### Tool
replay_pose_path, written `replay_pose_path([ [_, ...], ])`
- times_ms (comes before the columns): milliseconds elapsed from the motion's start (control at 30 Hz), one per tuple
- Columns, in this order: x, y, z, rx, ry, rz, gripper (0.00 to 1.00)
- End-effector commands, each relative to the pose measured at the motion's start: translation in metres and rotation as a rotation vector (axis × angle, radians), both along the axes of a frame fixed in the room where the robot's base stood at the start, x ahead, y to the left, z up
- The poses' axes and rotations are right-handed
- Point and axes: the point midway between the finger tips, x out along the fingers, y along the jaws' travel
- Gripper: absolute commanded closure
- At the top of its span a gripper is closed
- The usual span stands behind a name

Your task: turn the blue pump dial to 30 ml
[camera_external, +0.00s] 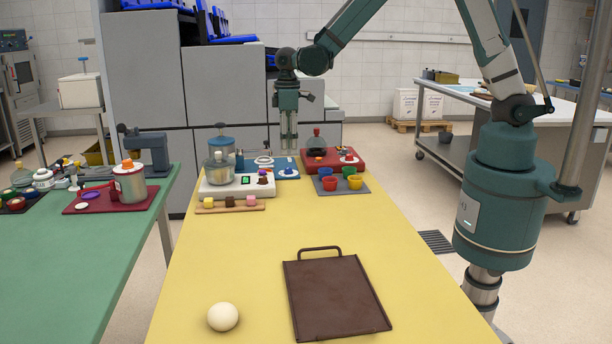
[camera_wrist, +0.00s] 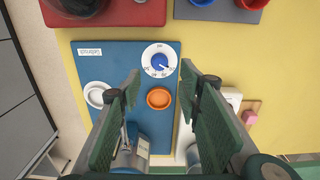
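The blue pump dial (camera_wrist: 159,61) is a round blue knob on a white disc with small marks around it. It sits on a blue board (camera_wrist: 110,62) with a small white label. The marks and the knob's setting are too small to read surely. In the external view the dial (camera_external: 288,172) shows at the far end of the yellow table. My gripper (camera_wrist: 158,76) is open and empty, pointing down above the board. Its fingertips lie either side of the dial's near edge in the wrist view, apart from it. In the external view my gripper (camera_external: 289,148) hangs above the board.
An orange cup (camera_wrist: 159,98) and a white ring-like piece (camera_wrist: 97,93) are close to the dial on the board. A red board (camera_external: 318,166) and a grey mat with coloured cups (camera_external: 356,190) lie right. A white scale-like unit (camera_external: 210,190) stands left.

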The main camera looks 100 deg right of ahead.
Motion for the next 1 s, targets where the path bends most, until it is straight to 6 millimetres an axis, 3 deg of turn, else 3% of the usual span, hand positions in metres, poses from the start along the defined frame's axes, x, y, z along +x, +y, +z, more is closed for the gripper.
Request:
replay_pose_path([
  [567,0.000,-0.001,-0.005,0.001,0.003,0.000,0.65],
  [1000,0.001,-0.001,-0.045,0.001,0.002,0.000,0.65],
])
